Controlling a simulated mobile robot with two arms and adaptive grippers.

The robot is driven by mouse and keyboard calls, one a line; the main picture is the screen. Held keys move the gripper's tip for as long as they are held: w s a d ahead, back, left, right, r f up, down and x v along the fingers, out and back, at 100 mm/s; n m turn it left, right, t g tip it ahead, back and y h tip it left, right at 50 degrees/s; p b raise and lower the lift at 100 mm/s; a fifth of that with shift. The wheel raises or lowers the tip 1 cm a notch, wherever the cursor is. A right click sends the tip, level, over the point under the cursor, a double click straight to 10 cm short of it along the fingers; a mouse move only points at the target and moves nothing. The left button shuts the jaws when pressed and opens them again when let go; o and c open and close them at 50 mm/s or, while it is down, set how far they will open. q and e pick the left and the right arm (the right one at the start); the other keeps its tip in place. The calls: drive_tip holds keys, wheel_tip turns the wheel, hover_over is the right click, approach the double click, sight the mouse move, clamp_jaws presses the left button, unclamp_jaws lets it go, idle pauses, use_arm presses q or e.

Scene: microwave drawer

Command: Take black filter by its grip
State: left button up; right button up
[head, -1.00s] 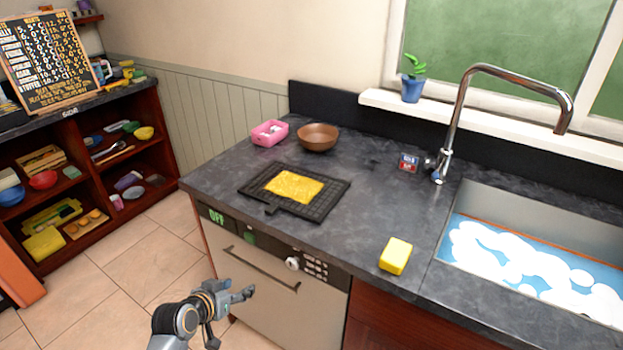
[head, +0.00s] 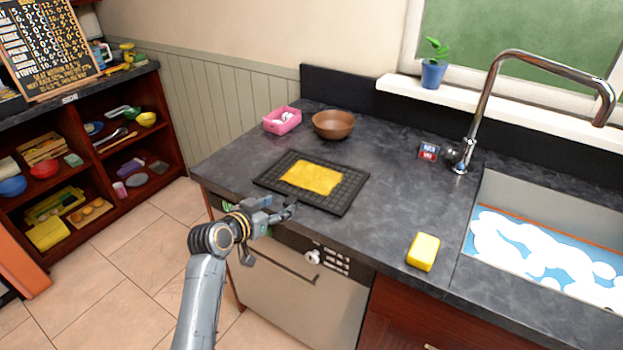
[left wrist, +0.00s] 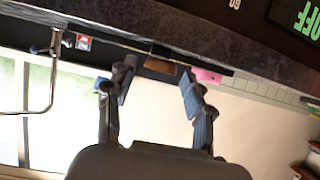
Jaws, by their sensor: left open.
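The black filter (head: 338,198) is a flat square grid lying on the dark counter, with a yellow sheet (head: 311,178) on its middle. Its short grip, at the front edge, is largely hidden behind my left gripper in the head view. My left gripper (head: 281,206) is open and empty at the counter's front edge, close to the grip; I cannot tell whether they touch. The left wrist view, turned upside down, shows the spread fingers (left wrist: 158,88) with a thin dark strip of the filter (left wrist: 165,50) beyond them. My right gripper is not in view.
A brown bowl (head: 333,124) and a pink container (head: 282,121) stand behind the filter. A yellow sponge (head: 423,252) lies to the right, before the sink (head: 545,265) and faucet (head: 487,95). Below the counter edge is an appliance front with a bar handle (head: 280,262).

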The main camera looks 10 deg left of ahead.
sight(291, 199)
use_arm(q)
drive_tip(key=p+x, duration=0.1)
drive_tip(key=x, duration=0.4)
drive_tip(key=shift+w, duration=0.1)
clamp_jaws()
